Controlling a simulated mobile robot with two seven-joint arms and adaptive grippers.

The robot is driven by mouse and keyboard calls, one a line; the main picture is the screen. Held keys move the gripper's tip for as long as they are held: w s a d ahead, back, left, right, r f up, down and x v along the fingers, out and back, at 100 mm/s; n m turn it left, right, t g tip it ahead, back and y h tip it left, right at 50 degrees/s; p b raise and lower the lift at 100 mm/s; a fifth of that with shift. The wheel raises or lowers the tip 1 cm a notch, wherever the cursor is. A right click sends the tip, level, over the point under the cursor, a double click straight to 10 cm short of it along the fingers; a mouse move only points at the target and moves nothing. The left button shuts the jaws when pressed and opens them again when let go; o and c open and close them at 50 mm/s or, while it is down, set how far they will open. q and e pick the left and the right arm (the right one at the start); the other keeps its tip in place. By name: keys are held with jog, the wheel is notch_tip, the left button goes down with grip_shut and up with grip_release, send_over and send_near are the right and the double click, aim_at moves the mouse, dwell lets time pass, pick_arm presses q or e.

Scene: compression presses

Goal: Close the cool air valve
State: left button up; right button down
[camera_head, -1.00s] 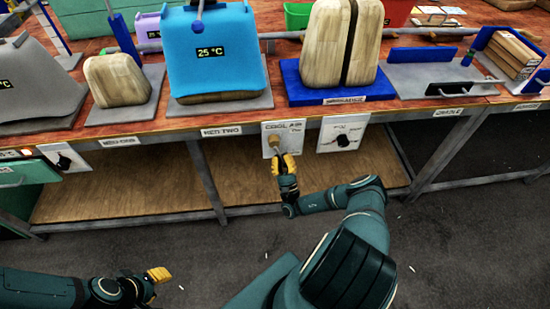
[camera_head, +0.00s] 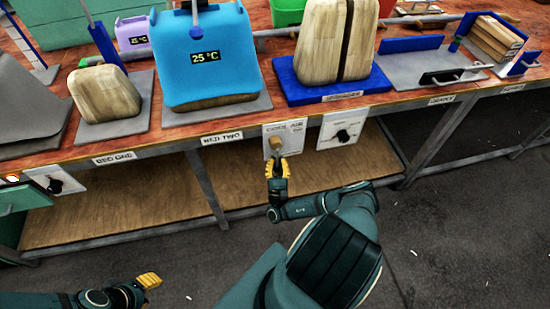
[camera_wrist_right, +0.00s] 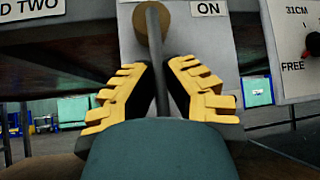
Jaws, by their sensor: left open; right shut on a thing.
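The cool air valve is a pale panel (camera_head: 293,139) on the bench's front edge, with a round tan hub (camera_head: 275,142). In the right wrist view the hub (camera_wrist_right: 151,15) carries a thin grey lever (camera_wrist_right: 155,55) that points nearly straight down. The panel's word "ON" is readable to the hub's right there. My right gripper (camera_head: 278,165) is shut on the lever just below the hub, and its yellow fingers flank the lever in the wrist view (camera_wrist_right: 158,75). The lever's lower end is hidden by the gripper. My left gripper (camera_head: 149,281) is open and empty, low at the left.
Another dial panel (camera_head: 342,130) is mounted just right of the valve. A blue press (camera_head: 205,75) reading 25 °C stands on the bench above. A lower wooden shelf (camera_head: 120,205) runs under the bench between metal legs.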

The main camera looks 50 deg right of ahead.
dwell(0.4)
jog(key=c, duration=1)
grip_release()
jog(key=shift+w+a, duration=0.1)
jog(key=v, duration=0.7)
jog(key=shift+a+f, duration=0.15)
